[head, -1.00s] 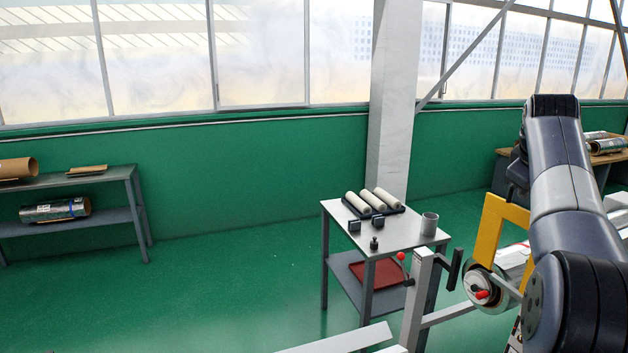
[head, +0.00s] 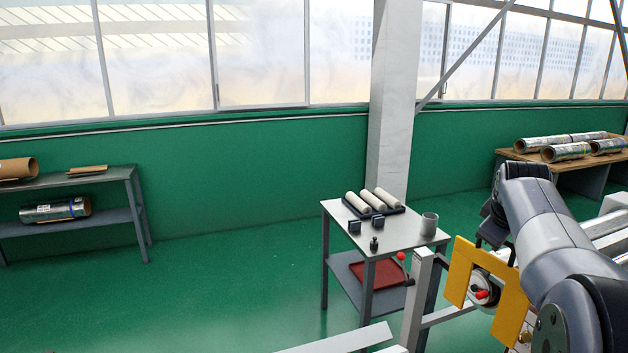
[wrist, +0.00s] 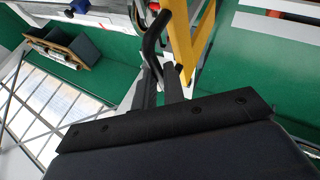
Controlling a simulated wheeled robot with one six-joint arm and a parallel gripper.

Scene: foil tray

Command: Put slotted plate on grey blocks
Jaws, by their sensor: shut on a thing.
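The yellow slotted plate (head: 513,308) hangs from my gripper (head: 488,240) in the head view, its open slot facing down. It is in front of the roll machine at the right, clear of the small table. In the wrist view the plate (wrist: 188,38) shows at the top, past the dark fingers of my gripper (wrist: 163,82), which are shut on it. Two small dark grey blocks (head: 354,226) (head: 379,220) stand apart on the small grey table (head: 400,236); nothing lies on them.
The table also holds a rack with pale rollers (head: 372,201), a small dark weight (head: 374,243) and a grey cup (head: 429,224). A red tray (head: 374,274) lies on its lower shelf. A post with a red-knobbed crank (head: 402,257) stands between plate and table.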

